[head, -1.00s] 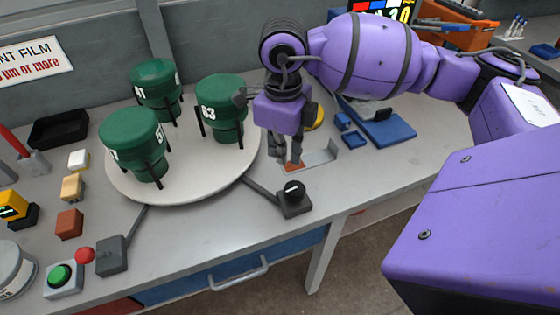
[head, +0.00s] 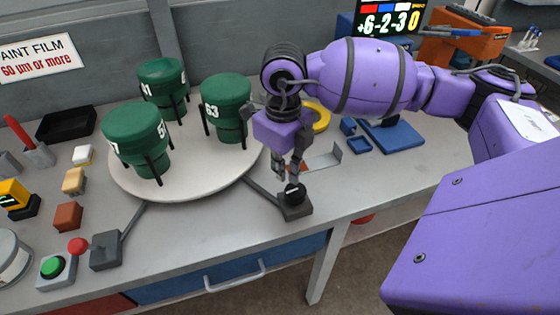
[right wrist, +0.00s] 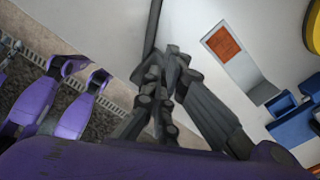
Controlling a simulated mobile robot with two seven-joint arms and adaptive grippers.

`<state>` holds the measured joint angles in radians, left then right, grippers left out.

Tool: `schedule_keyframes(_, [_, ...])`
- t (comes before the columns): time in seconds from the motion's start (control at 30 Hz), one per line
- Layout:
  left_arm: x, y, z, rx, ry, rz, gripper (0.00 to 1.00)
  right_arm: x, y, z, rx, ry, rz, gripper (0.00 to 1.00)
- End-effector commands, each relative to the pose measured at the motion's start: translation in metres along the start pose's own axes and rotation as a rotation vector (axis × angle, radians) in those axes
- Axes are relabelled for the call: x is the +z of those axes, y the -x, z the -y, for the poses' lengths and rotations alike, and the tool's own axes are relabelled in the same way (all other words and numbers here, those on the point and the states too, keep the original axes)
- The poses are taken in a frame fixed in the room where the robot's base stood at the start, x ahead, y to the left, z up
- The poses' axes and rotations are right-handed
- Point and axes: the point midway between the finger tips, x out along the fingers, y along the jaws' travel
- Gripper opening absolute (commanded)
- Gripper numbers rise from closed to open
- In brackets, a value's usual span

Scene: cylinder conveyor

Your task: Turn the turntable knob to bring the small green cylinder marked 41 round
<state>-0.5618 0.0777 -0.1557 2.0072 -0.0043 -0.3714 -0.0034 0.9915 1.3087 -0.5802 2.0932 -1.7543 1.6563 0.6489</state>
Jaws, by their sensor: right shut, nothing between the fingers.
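The white turntable (head: 210,176) carries three green cylinders in black upright holders. The one marked 41 (head: 162,72) stands at the back left, its number partly turned to the left. The one marked 63 (head: 226,90) is at the right, and the one marked 57 or similar (head: 134,125) is at the front left. The black turntable knob (head: 294,191) sits on a dark box at the table's front edge. My right gripper (head: 286,178) points down, shut and empty, just above or at the knob; contact cannot be told. It also shows in the right wrist view (right wrist: 158,118), where it hides the knob.
A lever box with a red ball (head: 78,246) and a green button (head: 52,267) are at the front left. Several small blocks (head: 68,216) lie left of the turntable. A yellow ring (head: 320,118) and blue tray (head: 396,138) lie behind my right gripper.

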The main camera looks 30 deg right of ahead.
Motion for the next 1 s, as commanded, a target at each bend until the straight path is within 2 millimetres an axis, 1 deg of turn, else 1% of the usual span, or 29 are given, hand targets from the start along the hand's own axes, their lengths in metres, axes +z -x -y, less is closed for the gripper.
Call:
schedule_keyframes(0.03, [0.008,-0.003,0.000,0.000,-0.001,0.012,0.40,-0.001,-0.011,0.000,0.001,0.000,-0.005,0.00])
schedule_keyframes(0.1, [0.012,-0.005,0.000,0.000,-0.003,0.018,0.40,-0.001,-0.017,0.000,0.001,0.000,-0.005,0.00])
schedule_keyframes(0.2, [0.013,-0.008,0.000,0.000,-0.005,0.017,0.40,0.000,-0.021,0.000,0.001,0.000,-0.003,0.00])
schedule_keyframes(0.5, [0.009,-0.008,0.000,0.000,-0.003,0.010,0.40,-0.002,-0.025,-0.002,0.005,0.001,-0.007,0.00])
schedule_keyframes(1.0, [0.011,-0.006,0.000,-0.001,-0.001,0.012,0.40,-0.007,-0.027,-0.004,0.012,0.002,-0.011,0.00])
